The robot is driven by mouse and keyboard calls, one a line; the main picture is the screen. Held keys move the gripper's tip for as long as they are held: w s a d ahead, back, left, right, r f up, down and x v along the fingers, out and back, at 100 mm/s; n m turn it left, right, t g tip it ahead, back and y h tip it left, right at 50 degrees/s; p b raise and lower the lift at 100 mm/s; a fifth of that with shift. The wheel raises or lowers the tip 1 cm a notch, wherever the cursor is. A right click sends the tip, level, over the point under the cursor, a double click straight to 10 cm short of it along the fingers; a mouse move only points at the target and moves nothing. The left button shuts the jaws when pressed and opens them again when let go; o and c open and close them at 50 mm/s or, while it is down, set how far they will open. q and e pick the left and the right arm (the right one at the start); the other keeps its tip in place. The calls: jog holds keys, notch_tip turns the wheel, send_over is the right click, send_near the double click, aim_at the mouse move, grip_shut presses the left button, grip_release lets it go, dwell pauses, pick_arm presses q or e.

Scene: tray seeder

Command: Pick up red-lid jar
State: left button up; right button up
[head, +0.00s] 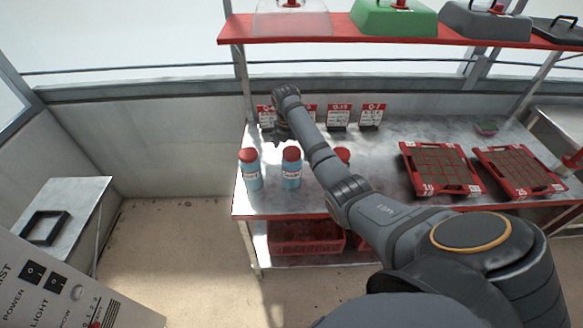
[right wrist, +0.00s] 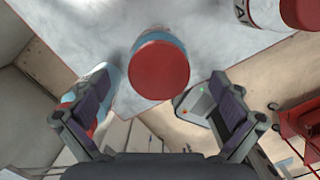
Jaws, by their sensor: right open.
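Several blue jars with red lids stand on the metal table in the head view: one at the left (head: 250,171), one beside it (head: 291,168), and one mostly hidden behind my right arm, with its red lid (head: 343,155) showing. My right gripper (head: 279,134) is above the table behind the jars, small and partly hidden by its own wrist. In the right wrist view the open gripper (right wrist: 160,88) has a red-lid jar (right wrist: 159,68) ahead between its fingers, with no visible contact. Another blue jar (right wrist: 94,82) shows behind the left finger. My left gripper is not in view.
Label cards (head: 338,116) stand behind the jars. Two red trays (head: 437,188) with brown cells lie on the right of the table (head: 385,150). A red shelf (head: 330,30) with several containers is above. A red crate (head: 300,247) sits underneath. Another red-lid jar (right wrist: 243,10) is at the wrist view's upper right.

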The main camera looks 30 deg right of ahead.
jog(key=shift+w+d+f, duration=0.1)
jog(key=shift+w+f, duration=0.4)
jog(key=shift+f, duration=0.35)
jog(key=shift+s+f+p, duration=0.25)
jog(key=shift+f+p, duration=0.15)
jog(key=shift+f, duration=0.25)
jog(key=f, duration=0.2)
jog(key=shift+s+d+f, duration=0.1)
jog(key=shift+d+f, duration=0.1)
jog(key=shift+f, duration=0.15)
jog(key=shift+d+f, duration=0.1)
jog(key=shift+f, duration=0.45)
jog(key=shift+r, duration=0.1)
jog(key=c, duration=1.9)
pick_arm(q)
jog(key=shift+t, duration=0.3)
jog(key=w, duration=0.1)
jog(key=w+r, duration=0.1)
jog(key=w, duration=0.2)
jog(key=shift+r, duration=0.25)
